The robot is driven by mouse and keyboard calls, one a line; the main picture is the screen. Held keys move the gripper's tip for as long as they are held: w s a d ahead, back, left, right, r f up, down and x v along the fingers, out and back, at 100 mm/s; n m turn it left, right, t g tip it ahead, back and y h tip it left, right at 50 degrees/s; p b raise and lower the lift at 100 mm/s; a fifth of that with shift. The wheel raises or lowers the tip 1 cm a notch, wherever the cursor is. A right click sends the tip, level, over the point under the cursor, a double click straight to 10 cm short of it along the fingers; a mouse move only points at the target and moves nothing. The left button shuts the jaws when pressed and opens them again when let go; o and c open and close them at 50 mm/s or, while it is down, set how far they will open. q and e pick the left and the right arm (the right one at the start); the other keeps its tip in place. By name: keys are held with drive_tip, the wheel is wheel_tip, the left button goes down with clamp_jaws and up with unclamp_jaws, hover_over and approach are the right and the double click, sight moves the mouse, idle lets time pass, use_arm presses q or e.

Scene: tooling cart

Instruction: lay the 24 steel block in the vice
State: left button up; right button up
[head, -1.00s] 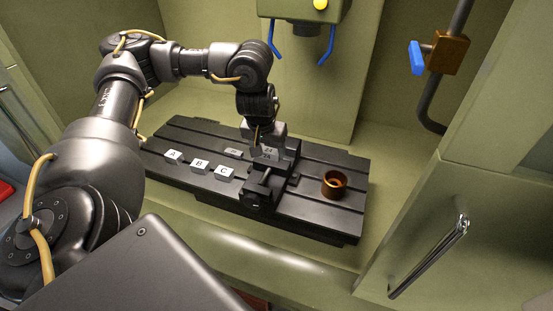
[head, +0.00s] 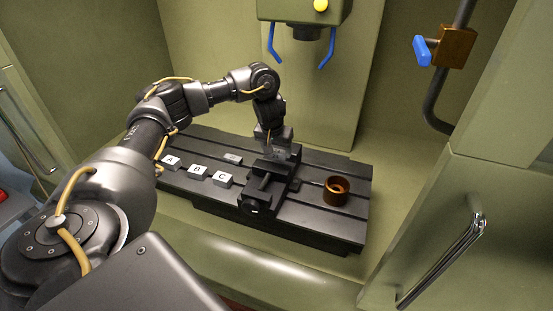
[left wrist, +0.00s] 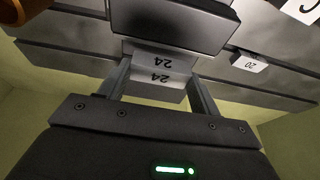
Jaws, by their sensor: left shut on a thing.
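My left gripper (head: 277,152) is shut on the 24 steel block, at the vice (head: 262,186) on the dark slotted table. In the left wrist view the block (left wrist: 160,72) shows two grey faces marked 24, between my two fingers (left wrist: 158,88). A dark part of the vice (left wrist: 175,25) lies right beside the block in that view. In the head view the block is mostly hidden by the gripper, and I cannot tell whether it touches the vice bed. My right gripper is not in view.
White-topped blocks A (head: 170,162), B (head: 197,172) and C (head: 223,180) stand left of the vice. The 20 block (head: 233,159) lies behind them and shows in the left wrist view (left wrist: 250,62). A brown ring (head: 336,190) sits on the table to the right.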

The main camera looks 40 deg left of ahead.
sight(276, 153)
use_arm(q)
drive_tip(key=shift+w+f, duration=0.1)
drive_tip(key=shift+f, duration=0.2)
drive_tip(key=shift+f+b, duration=0.3)
drive_tip(key=shift+f, duration=0.3)
drive_tip(key=shift+a+f, duration=0.1)
drive_tip(key=shift+f, duration=0.25)
drive_tip(key=shift+w+f+p, duration=0.15)
drive_tip(key=shift+f+p, duration=0.2)
drive_tip(key=shift+f, duration=0.25)
drive_tip(key=shift+r, duration=0.1)
drive_tip(key=o, duration=1.2)
drive_tip(key=shift+f, duration=0.2)
drive_tip(key=shift+o, duration=0.2)
